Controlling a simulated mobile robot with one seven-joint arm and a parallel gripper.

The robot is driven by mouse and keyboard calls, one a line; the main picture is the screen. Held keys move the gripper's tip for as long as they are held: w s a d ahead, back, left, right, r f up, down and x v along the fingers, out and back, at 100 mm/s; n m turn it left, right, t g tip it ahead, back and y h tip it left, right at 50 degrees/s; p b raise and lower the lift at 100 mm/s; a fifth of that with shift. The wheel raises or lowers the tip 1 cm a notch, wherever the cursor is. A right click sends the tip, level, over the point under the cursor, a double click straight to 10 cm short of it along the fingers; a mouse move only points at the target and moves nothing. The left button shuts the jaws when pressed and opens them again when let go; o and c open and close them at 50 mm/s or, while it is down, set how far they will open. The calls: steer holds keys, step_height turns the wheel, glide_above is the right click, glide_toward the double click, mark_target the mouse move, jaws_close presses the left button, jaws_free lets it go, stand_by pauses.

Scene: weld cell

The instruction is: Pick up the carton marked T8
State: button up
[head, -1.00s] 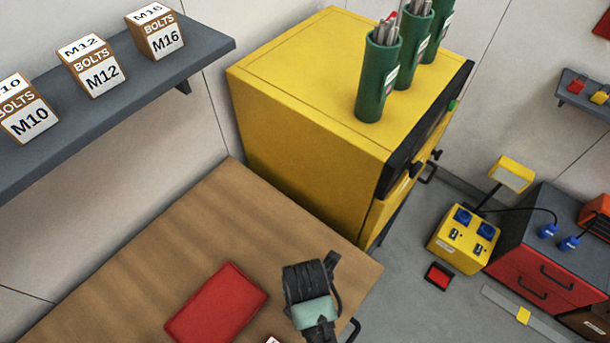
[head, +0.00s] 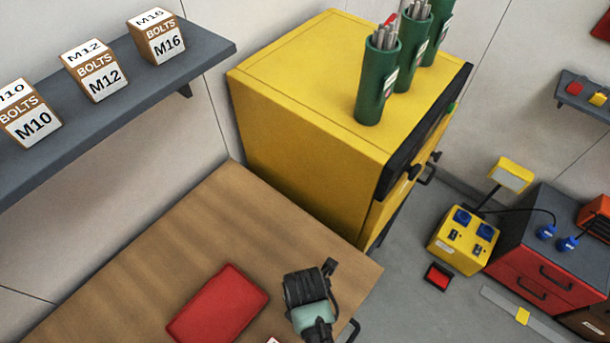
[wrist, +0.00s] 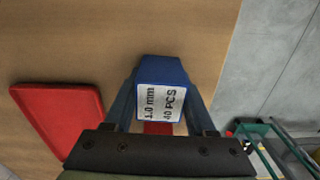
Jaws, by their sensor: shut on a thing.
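A blue carton (wrist: 160,101) is between the fingers of my gripper (wrist: 161,78) in the wrist view, and the gripper is shut on it. Its white label reads "1.0 mm" and "40 PCS"; no T8 mark shows on the visible face. Wooden tabletop lies behind it, but I cannot tell whether the carton touches it. In the head view the end of my arm is over the right part of the wooden table (head: 215,220); the fingers and the carton are hidden there. I see no T8 marking in either view.
A flat red item (head: 218,305) lies left of my arm and shows in the wrist view (wrist: 55,118). A yellow cabinet (head: 300,110) borders the table's far side. A shelf (head: 205,60) holds bolt boxes.

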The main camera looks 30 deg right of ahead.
jaws_close()
steer(key=shift+r, duration=0.1)
